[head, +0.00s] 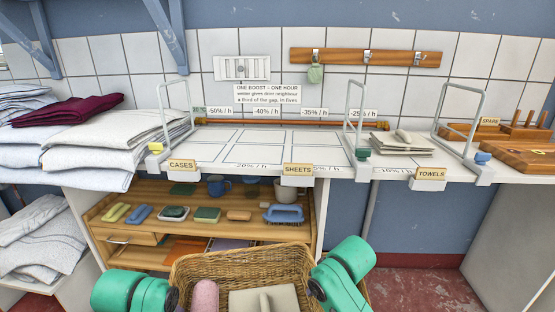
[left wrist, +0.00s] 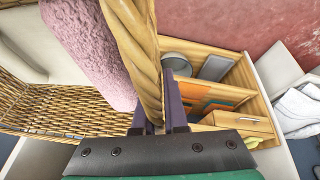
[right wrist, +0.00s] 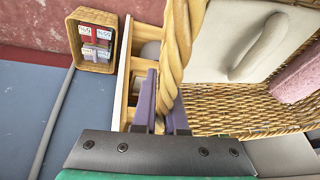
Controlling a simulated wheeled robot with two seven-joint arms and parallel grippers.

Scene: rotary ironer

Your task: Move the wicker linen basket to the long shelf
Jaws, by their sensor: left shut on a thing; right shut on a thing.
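The wicker linen basket (head: 230,264) is at the bottom centre of the head view, in front of the wooden cubby under the counter. Inside it lie a pink rolled cloth (head: 205,296) and a pale flat piece with a raised ridge (head: 280,301). My left gripper (left wrist: 160,112) is shut on the basket's rim at its left side. My right gripper (right wrist: 164,110) is shut on the rim at its right side. The long white shelf (head: 340,172) runs along the tiled wall above the basket, with tags reading CASES, SHEETS and TOWELS. The basket's underside is hidden.
Wire dividers (head: 351,118) stand up from the shelf. Folded linen (head: 110,145) is piled at its left, a small pale stack (head: 403,148) sits right of centre, and a wooden rack (head: 510,135) is far right. The SHEETS section looks clear. A cubby (head: 150,205) holds brushes and soaps.

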